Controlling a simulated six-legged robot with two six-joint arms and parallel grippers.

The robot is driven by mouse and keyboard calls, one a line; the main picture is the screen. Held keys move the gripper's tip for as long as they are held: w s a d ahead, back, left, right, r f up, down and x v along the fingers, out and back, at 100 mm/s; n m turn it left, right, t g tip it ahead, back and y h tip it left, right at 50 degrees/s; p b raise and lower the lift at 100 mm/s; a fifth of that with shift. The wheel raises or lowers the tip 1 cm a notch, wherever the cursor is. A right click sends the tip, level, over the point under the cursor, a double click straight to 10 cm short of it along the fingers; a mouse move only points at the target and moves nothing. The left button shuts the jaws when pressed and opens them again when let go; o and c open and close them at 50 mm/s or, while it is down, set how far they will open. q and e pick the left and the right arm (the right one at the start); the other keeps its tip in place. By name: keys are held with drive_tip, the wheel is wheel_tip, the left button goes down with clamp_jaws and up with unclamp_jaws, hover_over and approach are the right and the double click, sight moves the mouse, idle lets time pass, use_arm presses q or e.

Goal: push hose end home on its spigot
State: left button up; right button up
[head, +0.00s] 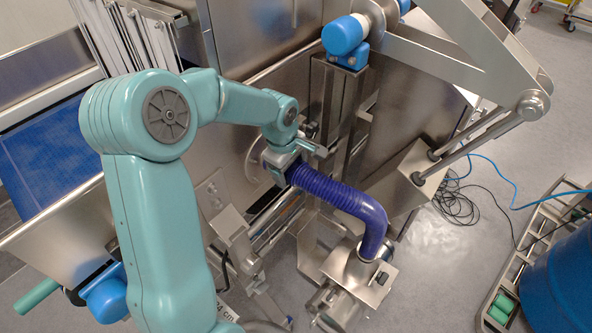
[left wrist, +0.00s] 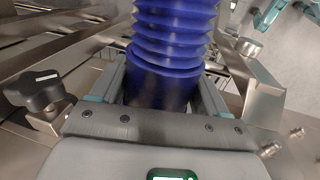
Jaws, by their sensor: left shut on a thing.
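The blue ribbed hose (head: 345,197) curves from my left gripper (head: 287,166) down to a steel fitting (head: 362,268) at the lower right. My left gripper is shut on the hose's end. In the left wrist view the smooth cuff of the hose (left wrist: 160,88) sits between the two fingers, with the ribs beyond it. The spigot cannot be made out; the gripper and my arm cover that part of the machine side. I cannot tell how the hose end sits relative to it. My right gripper is not in view.
A black knob (left wrist: 40,90) is close on the left of the gripper in the left wrist view. A steel post (head: 340,130) stands just right of the gripper. A blue belt (head: 45,155) is at the left. Cables (head: 455,205) and a blue drum (head: 560,285) are on the right.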

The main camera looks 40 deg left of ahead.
use_arm(q)
drive_tip(key=shift+a, duration=0.8)
drive_tip(key=o, duration=1.5)
drive_tip(key=shift+s, duration=0.1)
drive_tip(key=shift+r, duration=0.1)
drive_tip(key=s+r, duration=0.3)
drive_tip(key=r, duration=1.3)
drive_tip(key=shift+d, duration=0.25)
drive_tip(key=shift+s, duration=0.1)
